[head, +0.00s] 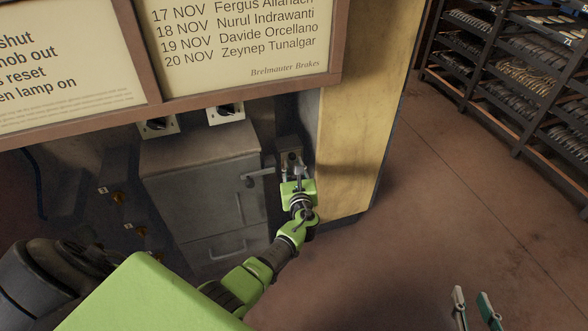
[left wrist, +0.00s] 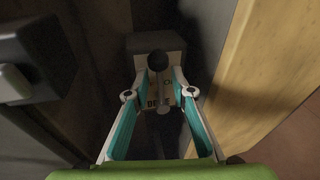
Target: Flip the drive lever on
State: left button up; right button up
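The drive lever, with a round black knob (left wrist: 157,60) and a pale stem, stands out from a dark box with a pale label in the left wrist view. The label is partly covered and I cannot read it fully. My left gripper (left wrist: 160,78) has its teal-padded fingers apart, one on each side of the lever; I cannot tell whether the tips touch it. In the head view my left gripper (head: 292,166) reaches into the recess beside the yellow panel, hiding most of the lever. My right gripper (head: 474,302) is open and empty over the floor at the lower right.
A grey cabinet (head: 205,200) with a handle stands left of the lever. A yellow panel (head: 350,130) rises close on the right. Notice boards (head: 240,40) hang above. Shelves (head: 520,70) of parts stand at the far right, with open floor (head: 430,190) between.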

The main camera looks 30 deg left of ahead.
pick_arm(q)
jog(key=v, duration=1.2)
jog(key=shift+o, duration=0.6)
